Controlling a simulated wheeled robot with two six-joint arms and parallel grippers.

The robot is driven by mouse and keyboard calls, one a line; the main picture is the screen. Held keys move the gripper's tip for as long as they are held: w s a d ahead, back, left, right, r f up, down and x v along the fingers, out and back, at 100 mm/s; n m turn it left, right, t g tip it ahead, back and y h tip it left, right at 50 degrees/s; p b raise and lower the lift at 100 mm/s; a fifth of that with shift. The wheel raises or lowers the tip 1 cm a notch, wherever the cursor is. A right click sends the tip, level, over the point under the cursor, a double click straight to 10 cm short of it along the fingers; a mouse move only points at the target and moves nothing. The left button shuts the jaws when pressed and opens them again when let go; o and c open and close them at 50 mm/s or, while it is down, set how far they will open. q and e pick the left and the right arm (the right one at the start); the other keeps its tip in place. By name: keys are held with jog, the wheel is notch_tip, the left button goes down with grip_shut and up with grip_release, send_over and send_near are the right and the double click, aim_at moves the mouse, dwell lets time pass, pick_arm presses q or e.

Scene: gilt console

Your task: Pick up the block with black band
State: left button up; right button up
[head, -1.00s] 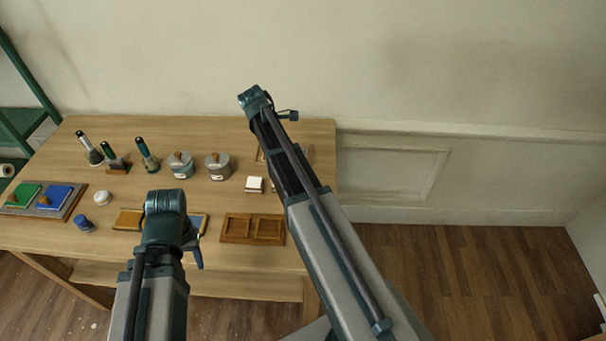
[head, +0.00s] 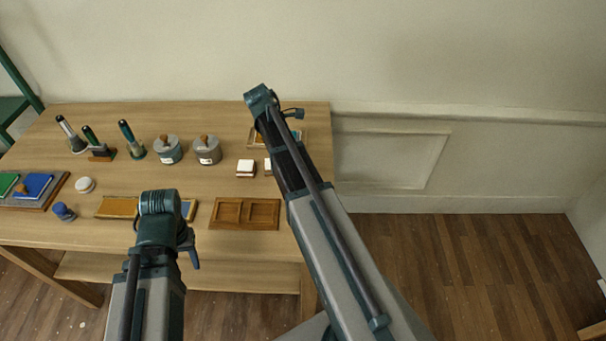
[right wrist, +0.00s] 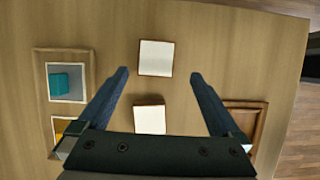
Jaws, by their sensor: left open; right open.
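Two small white-topped blocks sit on the table, one left of my right arm (head: 245,169) and one partly hidden by that arm (head: 267,167). Both show in the right wrist view: one just beyond the fingertips (right wrist: 156,58), the other nearer the palm (right wrist: 149,119), between the fingers and partly covered by the gripper body. No black band can be made out on either. My right gripper (right wrist: 159,75) is open and empty above them. My left gripper (head: 190,246) is open over the table's front left part, its jaws mostly hidden in the head view.
A light-framed tray (right wrist: 39,80) holds a teal piece and a yellow one. A brown two-part tray (head: 243,228) lies near the front edge. Lidded grey pots (head: 206,153) and dark upright tools (head: 126,135) stand at the back. The table's right edge is close by.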

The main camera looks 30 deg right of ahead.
jog(key=shift+w+b+x, duration=0.15)
jog(key=shift+b+x, duration=1.1)
jog(key=shift+x, duration=0.1)
jog(key=shift+w+b+x, duration=0.15)
jog(key=shift+b+x, duration=1.05)
jog(key=shift+x, duration=0.1)
jog(key=shift+d, duration=0.15)
jog(key=c, duration=1.4)
jog(key=shift+r, duration=0.1)
